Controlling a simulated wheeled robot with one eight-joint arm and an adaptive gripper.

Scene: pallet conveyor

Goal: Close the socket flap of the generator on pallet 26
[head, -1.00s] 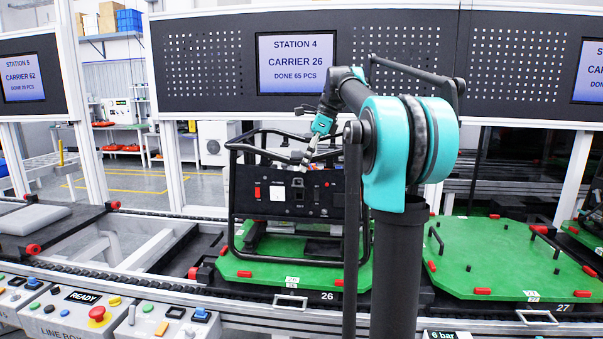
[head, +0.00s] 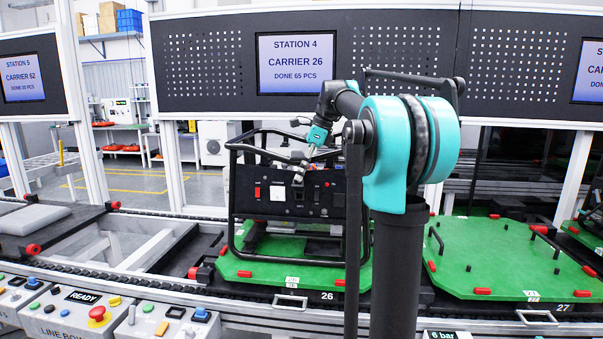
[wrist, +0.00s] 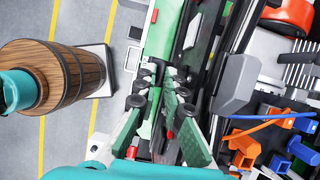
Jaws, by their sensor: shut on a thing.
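The generator stands on green pallet 26 (head: 232,266), inside a black tube frame (head: 233,215). Its black front panel (head: 325,188) carries a red switch, a white label and sockets. My gripper (head: 298,179) is at the upper middle of this panel, tilted downward, just above a dark square socket (head: 299,195). In the wrist view my gripper (wrist: 159,78) has its green fingers drawn together at the tips. It is shut on the socket flap; the flap is small and mostly hidden by the fingers, so its exact angle cannot be told.
The frame's top bars surround my gripper closely. Empty green pallet 27 (head: 500,262) is at the right. A control box with a red button (head: 98,314) stands at the front left. A wooden barrel (wrist: 70,75) shows in the wrist view.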

